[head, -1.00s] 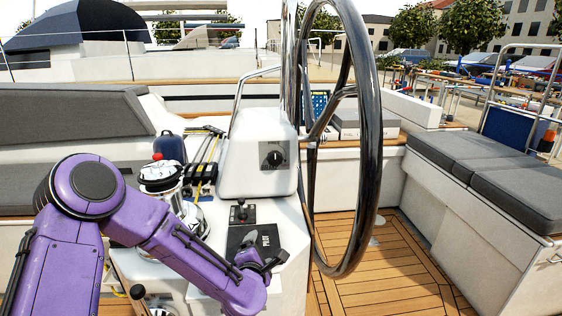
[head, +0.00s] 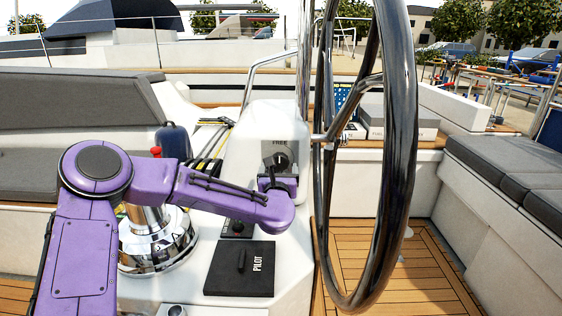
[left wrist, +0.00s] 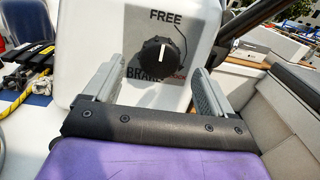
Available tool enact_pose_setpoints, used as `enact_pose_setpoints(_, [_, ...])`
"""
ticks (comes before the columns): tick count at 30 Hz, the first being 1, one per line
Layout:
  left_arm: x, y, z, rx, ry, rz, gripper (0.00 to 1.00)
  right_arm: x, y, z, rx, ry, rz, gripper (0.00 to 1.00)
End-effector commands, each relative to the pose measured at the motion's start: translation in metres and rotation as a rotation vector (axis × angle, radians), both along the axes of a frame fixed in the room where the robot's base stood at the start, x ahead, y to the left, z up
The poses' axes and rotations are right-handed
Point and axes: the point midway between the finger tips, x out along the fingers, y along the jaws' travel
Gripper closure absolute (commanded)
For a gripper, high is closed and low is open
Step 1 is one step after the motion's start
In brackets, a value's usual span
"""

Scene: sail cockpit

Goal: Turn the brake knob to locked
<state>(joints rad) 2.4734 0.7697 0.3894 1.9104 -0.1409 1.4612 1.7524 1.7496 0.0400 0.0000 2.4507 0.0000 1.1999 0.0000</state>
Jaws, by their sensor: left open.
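The brake knob (left wrist: 158,55) is a round black dial with a white pointer line, on the white pedestal housing (head: 270,118). Its pointer stands upright, toward the word FREE; the lettering below it is partly covered. In the head view the knob (head: 281,160) shows above my left gripper (head: 279,176). In the left wrist view my left gripper (left wrist: 158,90) is open, one grey finger on each side below the knob. Its fingertips appear apart from the knob. My right gripper is not in view.
The large steering wheel (head: 404,120) stands close to the right of the housing. A black PILOT panel (head: 240,268) and a chrome winch (head: 158,248) lie below and left. The teak floor (head: 390,275) beyond the wheel is clear.

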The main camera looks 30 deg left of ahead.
Motion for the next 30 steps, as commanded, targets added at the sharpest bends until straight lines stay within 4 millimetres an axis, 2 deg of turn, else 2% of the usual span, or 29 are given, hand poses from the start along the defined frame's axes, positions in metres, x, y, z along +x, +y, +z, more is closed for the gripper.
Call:
enact_pose_setpoints(3, [0.021,0.014,0.001,0.002,0.001,0.002,0.15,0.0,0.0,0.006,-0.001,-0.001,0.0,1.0])
enact_pose_setpoints(7, [0.037,0.022,0.0,0.002,0.002,0.0,0.15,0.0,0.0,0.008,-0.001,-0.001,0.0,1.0])
enact_pose_setpoints(17, [0.043,0.026,-0.001,0.001,0.002,-0.001,0.15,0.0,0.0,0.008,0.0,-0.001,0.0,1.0])
enact_pose_setpoints(22, [0.043,0.026,-0.001,0.001,0.002,-0.001,0.67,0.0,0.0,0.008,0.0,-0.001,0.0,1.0])
enact_pose_setpoints(30, [0.042,0.026,-0.001,0.015,0.01,-0.002,0.69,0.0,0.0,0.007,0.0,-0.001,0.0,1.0])
